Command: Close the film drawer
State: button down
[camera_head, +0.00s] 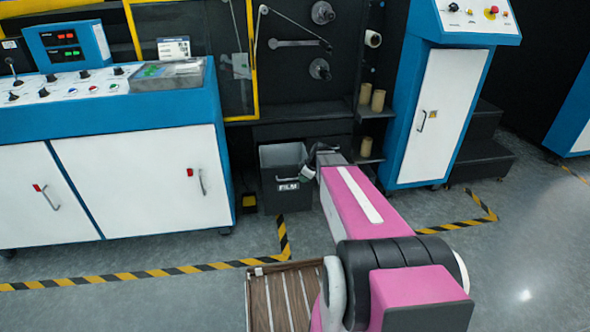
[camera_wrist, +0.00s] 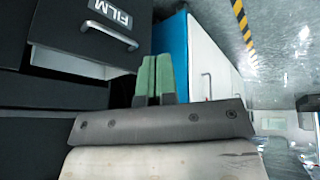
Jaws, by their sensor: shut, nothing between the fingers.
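The film drawer (camera_head: 286,196) is a dark grey box with a white FILM label and a handle. In the head view it stands pulled out from the machine, low near the floor, with its open top showing. In the wrist view its front (camera_wrist: 75,22) fills the upper left, with the label and the metal handle (camera_wrist: 108,33). My gripper (camera_head: 306,173) is at the right side of the drawer front in the head view. Its green fingers (camera_wrist: 154,78) are together and empty, just past the handle in the wrist view. I cannot tell whether they touch the drawer.
A blue and white control cabinet (camera_head: 145,180) stands to the left, and another blue cabinet (camera_head: 435,115) to the right. Cardboard cores (camera_head: 378,100) sit on shelves above right of the drawer. Yellow-black tape (camera_head: 130,275) marks the floor; a slatted wooden pallet (camera_head: 283,298) lies in front.

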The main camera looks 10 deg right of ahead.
aim_at(296, 169)
jog(key=w+d+n+t, duration=0.2)
jog(key=w+d+n, duration=0.25)
jog(key=w, duration=0.55)
jog(key=shift+n+y, duration=0.25)
jog(key=shift+y, duration=0.15)
jog(key=x, duration=0.4)
jog(key=w+x, duration=0.1)
jog(key=x, duration=0.3)
jog(key=r+x, duration=0.1)
jog(key=x, duration=0.3)
jog(key=shift+w+a+r, duration=0.1)
jog(key=shift+w, duration=0.3)
jog(key=shift+w+r, duration=0.1)
jog(key=shift+w, duration=0.25)
jog(key=w, duration=2.6)
jog(key=shift+w, duration=0.45)
